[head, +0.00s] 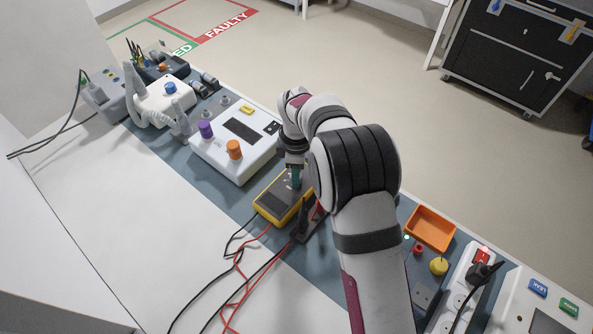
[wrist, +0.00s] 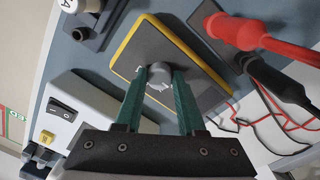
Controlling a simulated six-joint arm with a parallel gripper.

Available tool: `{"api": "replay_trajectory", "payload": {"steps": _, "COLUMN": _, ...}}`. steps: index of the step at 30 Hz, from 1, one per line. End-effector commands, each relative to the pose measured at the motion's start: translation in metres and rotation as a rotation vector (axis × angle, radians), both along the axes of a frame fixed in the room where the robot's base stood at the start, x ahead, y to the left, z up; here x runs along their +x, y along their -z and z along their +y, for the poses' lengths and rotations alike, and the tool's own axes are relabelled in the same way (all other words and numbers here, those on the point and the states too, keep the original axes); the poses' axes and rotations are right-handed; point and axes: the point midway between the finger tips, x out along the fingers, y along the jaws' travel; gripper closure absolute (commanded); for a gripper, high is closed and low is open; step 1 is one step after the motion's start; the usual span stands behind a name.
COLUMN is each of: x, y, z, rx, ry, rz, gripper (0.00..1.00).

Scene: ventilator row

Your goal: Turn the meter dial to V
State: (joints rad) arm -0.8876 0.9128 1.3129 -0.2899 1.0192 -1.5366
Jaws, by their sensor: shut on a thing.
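The meter (head: 282,198) is a yellow-edged box with a dark face, lying on the blue-grey mat in the middle of the bench in the head view. In the wrist view the meter (wrist: 196,72) fills the upper middle. Its round grey dial (wrist: 158,78) sits between the two green fingers of my gripper (wrist: 158,74). My gripper (head: 295,180) is shut on the dial from above. The dial's markings, and so which letter it points to, cannot be read in either view.
Red (wrist: 250,35) and black probes lie beside the meter, with leads trailing over the white bench. A white unit (head: 240,145) with purple and orange knobs stands to the left. An orange tray (head: 431,229) and a power strip (head: 462,290) are to the right.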

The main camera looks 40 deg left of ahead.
Motion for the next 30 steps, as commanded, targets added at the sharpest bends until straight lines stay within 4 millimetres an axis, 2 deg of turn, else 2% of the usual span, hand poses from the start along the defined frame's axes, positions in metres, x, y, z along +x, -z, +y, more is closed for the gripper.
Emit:
{"api": "replay_trajectory", "payload": {"steps": 8, "x": -0.0002, "y": -0.0004, "z": 0.0, "rx": 0.0, "ry": 0.011, "rz": 0.001, "gripper": 1.0}}
{"api": "replay_trajectory", "payload": {"steps": 14, "x": -0.0004, "y": -0.0004, "z": 0.0, "rx": -0.001, "ry": 0.082, "rz": 0.001, "gripper": 1.0}}
{"api": "replay_trajectory", "payload": {"steps": 30, "x": -0.0008, "y": -0.0009, "z": 0.0003, "rx": 0.0, "ry": 0.537, "rz": 0.0, "gripper": 1.0}}
